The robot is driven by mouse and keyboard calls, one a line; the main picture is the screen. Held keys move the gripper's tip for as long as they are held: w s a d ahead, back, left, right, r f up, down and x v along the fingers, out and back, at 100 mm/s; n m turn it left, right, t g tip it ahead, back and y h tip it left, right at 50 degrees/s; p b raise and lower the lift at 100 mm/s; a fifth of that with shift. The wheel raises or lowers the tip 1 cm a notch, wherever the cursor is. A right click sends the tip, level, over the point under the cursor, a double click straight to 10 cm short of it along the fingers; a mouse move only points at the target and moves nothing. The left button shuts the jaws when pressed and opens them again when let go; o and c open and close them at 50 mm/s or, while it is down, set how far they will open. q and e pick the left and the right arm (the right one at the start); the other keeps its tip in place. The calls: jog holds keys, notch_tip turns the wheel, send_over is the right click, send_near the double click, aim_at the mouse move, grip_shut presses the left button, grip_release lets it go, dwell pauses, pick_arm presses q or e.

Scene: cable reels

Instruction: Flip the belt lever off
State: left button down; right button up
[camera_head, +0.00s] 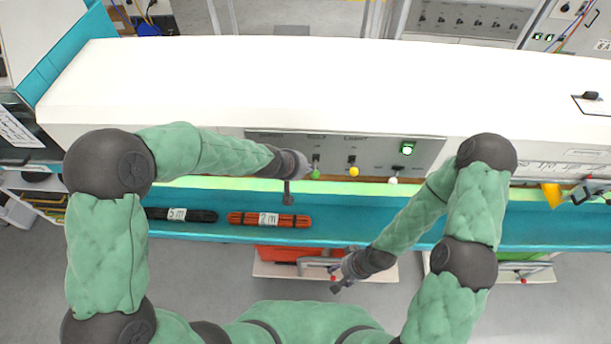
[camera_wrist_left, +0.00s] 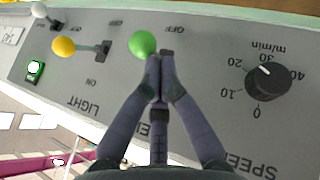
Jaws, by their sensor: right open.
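The grey control panel (camera_head: 428,152) is on the front of the white machine. The belt lever's green knob (camera_head: 315,174) is on its lower part. In the left wrist view the green knob (camera_wrist_left: 142,44) is near an OFF marking, just beyond the fingertips; the fingers partly hide its stem and the BELT label. My left gripper (camera_head: 288,192) is beside the lever. In the left wrist view its fingers (camera_wrist_left: 160,62) are closed together with nothing held; I cannot tell whether they touch the knob. My right gripper (camera_head: 340,282) is open and empty, low over the floor side.
A yellow light lever (camera_head: 353,172), a white knob (camera_head: 393,180) and a lit green switch (camera_head: 407,148) sit beside the belt lever. A black speed dial (camera_wrist_left: 267,81) is on its other side. Two cable bundles (camera_head: 181,215) (camera_head: 268,220) lie on the teal belt (camera_head: 400,232).

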pick_arm(q)
jog(key=t+b, duration=0.1)
jog(key=b, duration=0.2)
jog(key=f+t+b, duration=0.1)
jog(key=b, duration=0.3)
jog(key=shift+s+f, duration=0.15)
jog(key=shift+s, duration=0.2)
pick_arm(e)
notch_tip(320, 180, down, 8)
pick_arm(q)
jog(key=shift+r+p, duration=0.8)
pick_arm(e)
jog(key=shift+s+r, duration=0.1)
jog(key=shift+r, duration=0.65)
